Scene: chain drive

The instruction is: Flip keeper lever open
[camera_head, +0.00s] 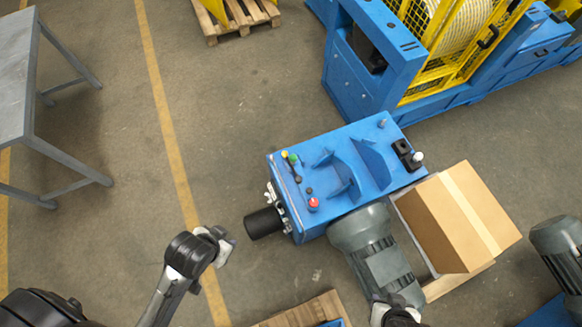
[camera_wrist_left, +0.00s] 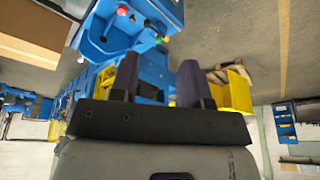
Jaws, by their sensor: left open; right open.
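A blue machine housing (camera_head: 320,160) stands in the middle of the head view. Its top has a small dark lever-like part (camera_head: 296,175), yellow and green knobs, and a red button (camera_head: 314,203). I cannot tell for sure which part is the keeper lever. My left gripper (camera_head: 226,246) is left of and below the housing, apart from it. The left wrist view shows its dark fingers (camera_wrist_left: 158,75) spread and empty, with the blue housing and red button (camera_wrist_left: 165,39) beyond. My right gripper (camera_head: 393,309) is at the bottom edge, by the grey motor, partly cut off.
The grey motor (camera_head: 378,250) sits at the housing's lower side, and a black cylinder (camera_head: 263,223) sticks out at its left. A cardboard box (camera_head: 460,215) is to the right. A grey table (camera_head: 15,80) is at upper left. A wooden pallet (camera_head: 305,312) lies below. Floor left of the housing is clear.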

